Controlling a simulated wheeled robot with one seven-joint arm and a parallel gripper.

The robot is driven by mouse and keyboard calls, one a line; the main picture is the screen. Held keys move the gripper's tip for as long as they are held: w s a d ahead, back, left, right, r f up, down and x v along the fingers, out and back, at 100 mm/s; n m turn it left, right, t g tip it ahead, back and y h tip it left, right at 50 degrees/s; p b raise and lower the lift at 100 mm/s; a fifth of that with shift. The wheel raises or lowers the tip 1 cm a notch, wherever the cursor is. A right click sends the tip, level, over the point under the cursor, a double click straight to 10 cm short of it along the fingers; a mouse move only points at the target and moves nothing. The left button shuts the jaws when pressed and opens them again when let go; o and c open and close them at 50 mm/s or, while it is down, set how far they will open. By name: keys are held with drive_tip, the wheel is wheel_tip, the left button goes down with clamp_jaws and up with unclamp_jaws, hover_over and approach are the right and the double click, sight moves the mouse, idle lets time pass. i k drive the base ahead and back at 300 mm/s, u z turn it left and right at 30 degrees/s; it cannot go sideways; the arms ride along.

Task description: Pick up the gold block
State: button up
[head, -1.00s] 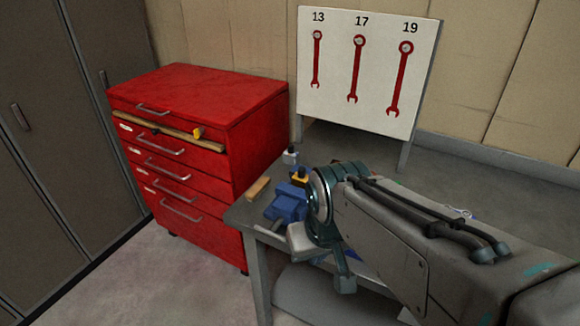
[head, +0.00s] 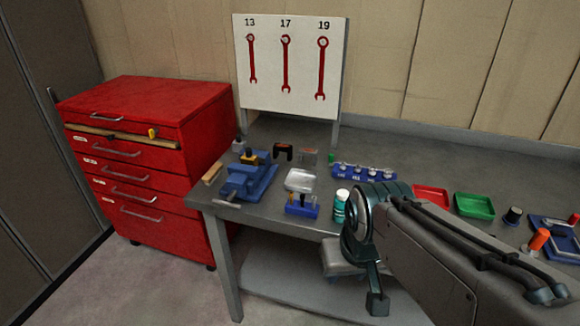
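A small gold block (head: 250,155) with a dark top sits at the blue vise (head: 248,176), near the left end of the grey workbench (head: 345,150). Whether the jaws clamp it cannot be told. My arm reaches in from the lower right. My gripper (head: 345,262) is at its end, in front of the bench's front edge, to the right of and well apart from the gold block.
A red drawer cabinet (head: 150,150) stands left of the bench. A wooden piece (head: 211,174), a blue holder (head: 302,208), a teal-and-white can (head: 341,205), a blue socket rack (head: 364,172), a red tray (head: 430,197) and a green tray (head: 475,206) are on the bench.

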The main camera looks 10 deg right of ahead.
sight(253, 161)
drive_tip(key=z, duration=0.25)
drive_tip(key=k, duration=0.45)
drive_tip(key=u, duration=0.8)
drive_tip(key=i, duration=0.6)
drive_tip(key=u, duration=0.6)
drive_tip(key=i, duration=0.7)
drive_tip(key=z, duration=0.75)
drive_tip(key=i, duration=0.6)
drive_tip(key=z, duration=0.65)
